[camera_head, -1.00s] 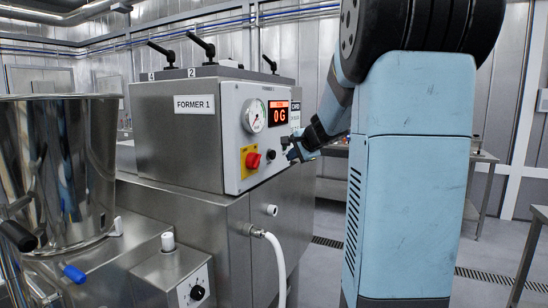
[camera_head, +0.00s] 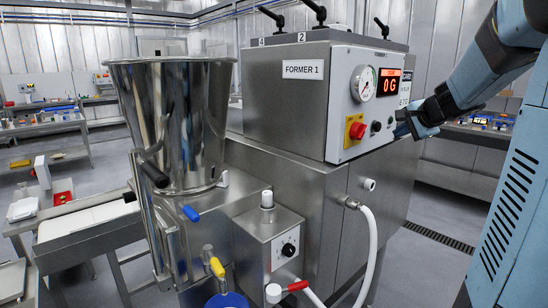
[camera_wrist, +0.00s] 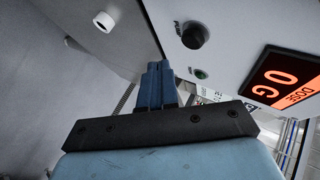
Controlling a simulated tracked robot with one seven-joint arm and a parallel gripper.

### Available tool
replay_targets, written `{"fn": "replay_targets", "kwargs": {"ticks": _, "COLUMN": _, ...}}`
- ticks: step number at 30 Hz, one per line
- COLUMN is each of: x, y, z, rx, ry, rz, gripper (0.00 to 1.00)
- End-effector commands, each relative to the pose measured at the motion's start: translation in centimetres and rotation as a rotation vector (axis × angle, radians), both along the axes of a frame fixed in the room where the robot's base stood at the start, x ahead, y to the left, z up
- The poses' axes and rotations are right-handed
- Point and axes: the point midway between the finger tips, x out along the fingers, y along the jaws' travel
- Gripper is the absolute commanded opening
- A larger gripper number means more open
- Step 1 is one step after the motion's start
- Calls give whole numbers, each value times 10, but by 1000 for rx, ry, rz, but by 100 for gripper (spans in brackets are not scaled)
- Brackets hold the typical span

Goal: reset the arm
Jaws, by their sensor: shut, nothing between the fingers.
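My gripper (camera_head: 403,129) is at the right of the head view, beside the right side of the control panel on the machine labelled FORMER 1 (camera_head: 303,92). Its fingers are shut and empty. In the wrist view the blue fingers (camera_wrist: 160,84) are together, below a black knob (camera_wrist: 194,36) and a small green button (camera_wrist: 201,74) on the panel face. I cannot tell from these views whether the fingertips touch the panel.
The panel carries a gauge (camera_head: 363,83), a display reading 0 G (camera_head: 389,83) and a red knob (camera_head: 356,130). A steel hopper (camera_head: 178,130) stands left. A white hose (camera_head: 371,240) hangs in front. Benches (camera_head: 40,130) stand far left.

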Motion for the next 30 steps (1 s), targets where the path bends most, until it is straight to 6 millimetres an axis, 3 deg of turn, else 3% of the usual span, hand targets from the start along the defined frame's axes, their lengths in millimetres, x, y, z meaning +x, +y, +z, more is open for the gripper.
{"fn": "replay_targets", "kwargs": {"ticks": 1, "x": -12, "y": 21, "z": 4, "rx": -32, "ry": 8, "rz": 55, "gripper": 0}}
{"fn": "replay_targets", "kwargs": {"ticks": 6, "x": -63, "y": 88, "z": 1, "rx": -174, "ry": 66, "rz": 267, "gripper": 0}}
{"fn": "replay_targets", "kwargs": {"ticks": 12, "x": -133, "y": 147, "z": -13, "rx": -366, "ry": 139, "rz": 498, "gripper": 0}}
{"fn": "replay_targets", "kwargs": {"ticks": 15, "x": -169, "y": 167, "z": -22, "rx": -470, "ry": 176, "rz": 603, "gripper": 0}}
{"fn": "replay_targets", "kwargs": {"ticks": 19, "x": -216, "y": 184, "z": -38, "rx": -614, "ry": 225, "rz": 727, "gripper": 0}}
{"fn": "replay_targets", "kwargs": {"ticks": 24, "x": -267, "y": 191, "z": -57, "rx": -795, "ry": 286, "rz": 852, "gripper": 0}}
{"fn": "replay_targets", "kwargs": {"ticks": 30, "x": -299, "y": 189, "z": -71, "rx": -926, "ry": 331, "rz": 920, "gripper": 0}}
